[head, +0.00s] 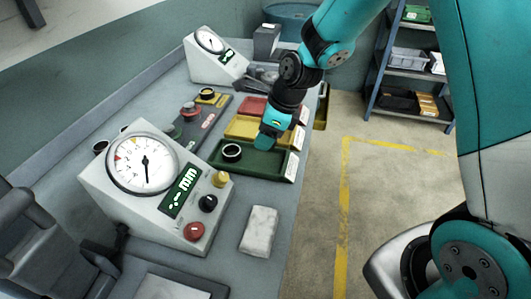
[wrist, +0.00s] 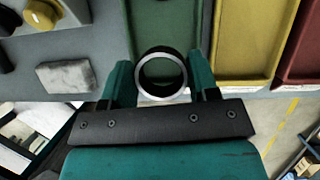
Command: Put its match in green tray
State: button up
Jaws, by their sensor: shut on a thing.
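A dark ring with a bright metal rim (wrist: 161,73) sits between the two teal fingers of my gripper (wrist: 160,88) in the wrist view. My gripper is shut on it. The ring shows over the green tray (wrist: 176,14), its opening facing the camera. In the head view the ring (head: 232,151) appears over the left half of the green tray (head: 262,166), and my gripper (head: 250,146) reaches to it from the right. I cannot tell whether the ring touches the tray floor. No other ring shows in the visible part of this tray.
A yellow tray (head: 244,128) and a red tray (head: 253,106) lie beyond the green one. A gauge box (head: 150,185) with buttons stands at the left, and a pale block (head: 259,229) lies nearer. Another gauge box (head: 213,62) stands at the back. A shelf (head: 412,70) is across the floor.

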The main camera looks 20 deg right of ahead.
aim_at(261, 162)
jog(key=shift+f, duration=3.4)
jog(key=o, duration=0.7)
jog(key=shift+f, duration=0.15)
jog(key=v, duration=1.2)
jog(key=s+a+r+n, duration=0.2)
jog(key=s+r+n, duration=0.1)
jog(key=s+n, duration=0.4)
jog(key=s+a+r+n+g, duration=0.1)
jog(key=s+a+r+n, duration=0.2)
jog(key=s+n, duration=0.5)
jog(key=s+a+r+n+g, duration=0.1)
jog(key=s+a+r+n, duration=0.2)
jog(key=n, duration=1.3)
jog(key=shift+s+a+r, duration=0.2)
jog(key=shift+s+r, duration=0.9)
jog(key=shift+s, duration=1.15)
